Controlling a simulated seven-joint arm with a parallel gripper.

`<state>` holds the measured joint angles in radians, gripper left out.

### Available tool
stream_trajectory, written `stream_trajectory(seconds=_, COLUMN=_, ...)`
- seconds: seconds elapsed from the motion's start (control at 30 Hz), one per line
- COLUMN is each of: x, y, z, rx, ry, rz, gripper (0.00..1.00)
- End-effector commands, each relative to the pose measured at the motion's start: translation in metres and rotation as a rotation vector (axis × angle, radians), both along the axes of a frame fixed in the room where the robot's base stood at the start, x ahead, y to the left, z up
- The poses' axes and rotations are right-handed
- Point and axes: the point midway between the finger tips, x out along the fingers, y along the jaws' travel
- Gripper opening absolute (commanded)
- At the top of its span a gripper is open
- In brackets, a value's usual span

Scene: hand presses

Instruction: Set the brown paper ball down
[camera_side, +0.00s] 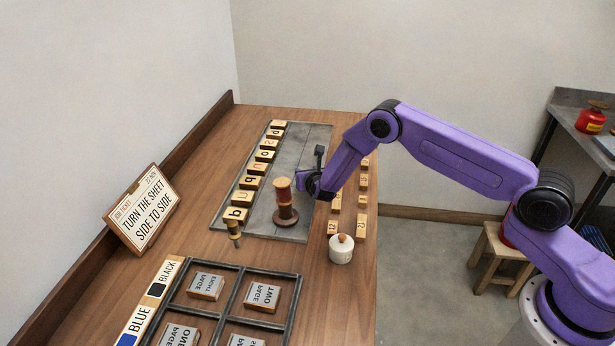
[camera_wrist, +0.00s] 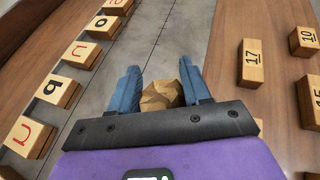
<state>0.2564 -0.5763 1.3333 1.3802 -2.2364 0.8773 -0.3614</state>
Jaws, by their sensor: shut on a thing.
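The brown paper ball (camera_wrist: 163,95) is a faceted, crumpled lump between the two blue fingers of my gripper (camera_wrist: 159,80) in the wrist view. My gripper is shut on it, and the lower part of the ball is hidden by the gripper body. In the side view my gripper (camera_side: 312,183) is over the right part of the grey slab (camera_side: 302,150), just behind a dark red spool-shaped tool. I cannot make out the ball there, nor tell the gap beneath it.
Letter blocks (camera_side: 254,183) line the slab's left edge; number blocks (camera_side: 333,227) stand to its right. The red tool (camera_side: 286,214), a white jar (camera_side: 341,252) and a small brass-and-dark tool (camera_side: 234,234) stand nearer. The slab's far middle is clear.

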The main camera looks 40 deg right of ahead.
Motion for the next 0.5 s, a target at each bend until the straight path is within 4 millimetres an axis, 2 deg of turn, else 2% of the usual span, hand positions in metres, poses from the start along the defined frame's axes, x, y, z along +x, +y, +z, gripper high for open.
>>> stream_trajectory(seconds=0.13, x=0.0002, y=0.0, z=-0.0116, rx=0.0, ry=-0.002, rz=0.0, gripper=0.2)
stream_trajectory(seconds=0.47, x=0.0, y=0.0002, z=-0.0135, rx=0.0, ry=-0.002, rz=0.0, gripper=0.2)
stream_trajectory(seconds=0.5, x=0.0, y=0.0002, z=-0.0142, rx=0.0, ry=-0.002, rz=0.0, gripper=0.5)
